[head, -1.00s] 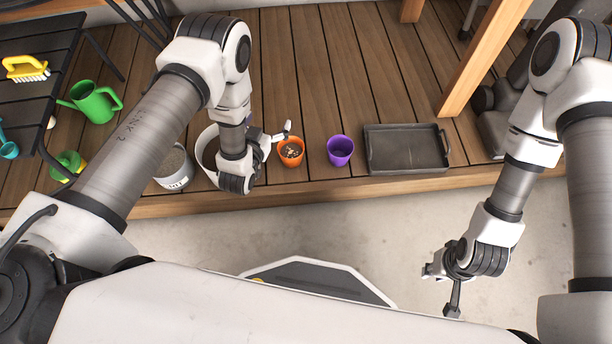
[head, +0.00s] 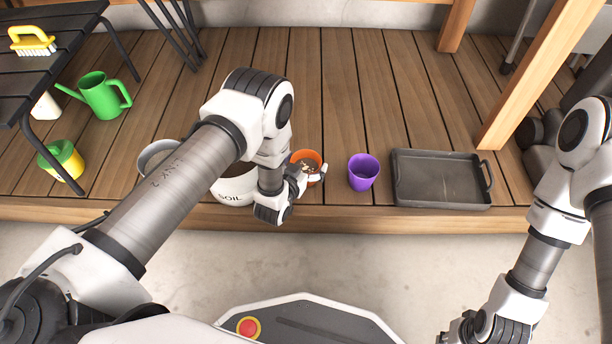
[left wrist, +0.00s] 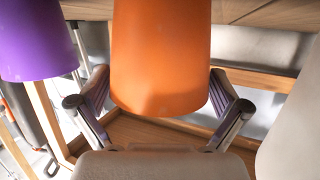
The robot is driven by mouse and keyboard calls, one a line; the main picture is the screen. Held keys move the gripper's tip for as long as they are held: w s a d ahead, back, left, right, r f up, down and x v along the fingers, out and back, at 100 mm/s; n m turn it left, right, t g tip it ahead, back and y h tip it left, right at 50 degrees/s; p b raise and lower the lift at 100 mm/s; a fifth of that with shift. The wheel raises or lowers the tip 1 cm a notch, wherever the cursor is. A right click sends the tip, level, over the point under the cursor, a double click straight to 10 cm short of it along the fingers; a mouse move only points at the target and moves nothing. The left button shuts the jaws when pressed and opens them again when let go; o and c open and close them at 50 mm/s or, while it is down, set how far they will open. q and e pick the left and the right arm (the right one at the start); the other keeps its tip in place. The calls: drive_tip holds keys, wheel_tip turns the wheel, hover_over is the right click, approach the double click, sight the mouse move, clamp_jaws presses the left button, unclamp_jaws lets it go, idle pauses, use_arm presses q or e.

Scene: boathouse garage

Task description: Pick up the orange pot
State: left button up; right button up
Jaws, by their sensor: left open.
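In the left wrist view the orange pot (left wrist: 160,55) fills the middle, between the two spread fingers of my left gripper (left wrist: 160,92). A gap shows between each finger and the pot's lower part, so the gripper is open around it and not clamped. My right gripper (head: 468,334) is at the bottom edge of the head view, cut off, with its fingers unclear.
A purple pot (head: 362,173) stands just right of the orange pot; a grey tray (head: 441,200) lies beyond it. A white SOIL bucket (head: 233,190) is close on the left, partly behind my arm. The deck behind the pots is clear.

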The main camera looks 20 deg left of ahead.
use_arm(q)
drive_tip(key=shift+r, duration=0.1)
drive_tip(key=c, duration=1.1)
